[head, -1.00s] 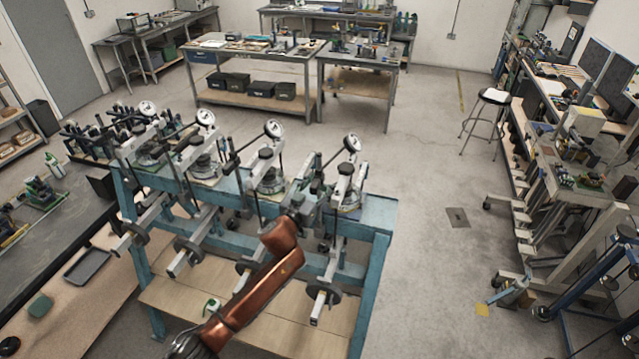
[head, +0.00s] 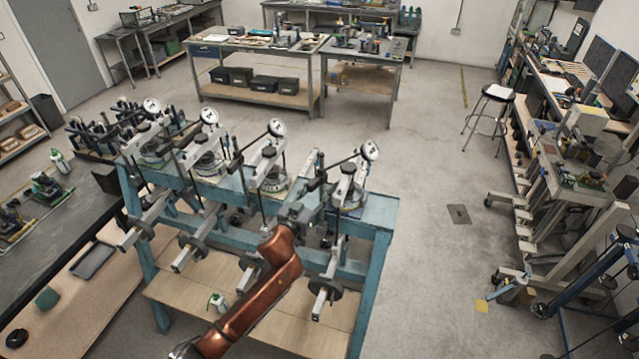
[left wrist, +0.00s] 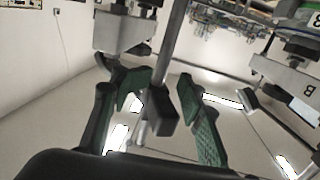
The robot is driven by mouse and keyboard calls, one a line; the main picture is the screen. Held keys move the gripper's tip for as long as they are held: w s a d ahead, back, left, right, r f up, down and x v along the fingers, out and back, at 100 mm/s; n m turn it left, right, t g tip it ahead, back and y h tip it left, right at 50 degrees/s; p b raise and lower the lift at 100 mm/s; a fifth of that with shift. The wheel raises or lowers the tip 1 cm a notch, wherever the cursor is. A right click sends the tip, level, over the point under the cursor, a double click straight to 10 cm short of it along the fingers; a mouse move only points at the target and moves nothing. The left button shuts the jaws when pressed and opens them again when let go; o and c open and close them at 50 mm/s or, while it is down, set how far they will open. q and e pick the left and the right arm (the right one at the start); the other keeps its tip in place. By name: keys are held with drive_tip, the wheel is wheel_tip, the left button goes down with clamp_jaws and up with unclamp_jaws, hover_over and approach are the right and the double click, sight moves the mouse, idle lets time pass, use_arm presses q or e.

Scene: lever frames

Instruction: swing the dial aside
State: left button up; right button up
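Four dial stations stand in a row on a blue steel frame (head: 376,215). Each has a round white dial on a thin arm. The rightmost dial (head: 370,150) leans out to the right of its station, on a dark slanting arm. The other dials (head: 276,128) stand more upright. My left gripper (head: 316,184) is beside the rightmost station, left of its dial, and is small and partly hidden there. In the left wrist view its green-padded fingers (left wrist: 160,95) are apart, with a dark block (left wrist: 163,112) and a metal rod (left wrist: 172,38) between or beyond them. Contact is unclear. My right gripper is not in view.
Weighted levers (head: 325,287) jut from the front of the frame, above a wooden shelf (head: 185,290). A bench (head: 85,290) stands close on the left. A stool (head: 498,92) and a workbench (head: 590,190) are on the right.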

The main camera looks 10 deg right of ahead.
use_arm(q)
drive_tip(key=p+v, duration=0.1)
drive_tip(key=v, duration=0.1)
drive_tip(key=p+v, duration=0.1)
drive_tip(key=v, duration=0.2)
drive_tip(key=shift+s+d, duration=0.3)
drive_tip(key=shift+s, duration=0.1)
drive_tip(key=shift+p, duration=0.35)
drive_tip(key=v, duration=1.2)
drive_tip(key=shift+a+f, duration=0.1)
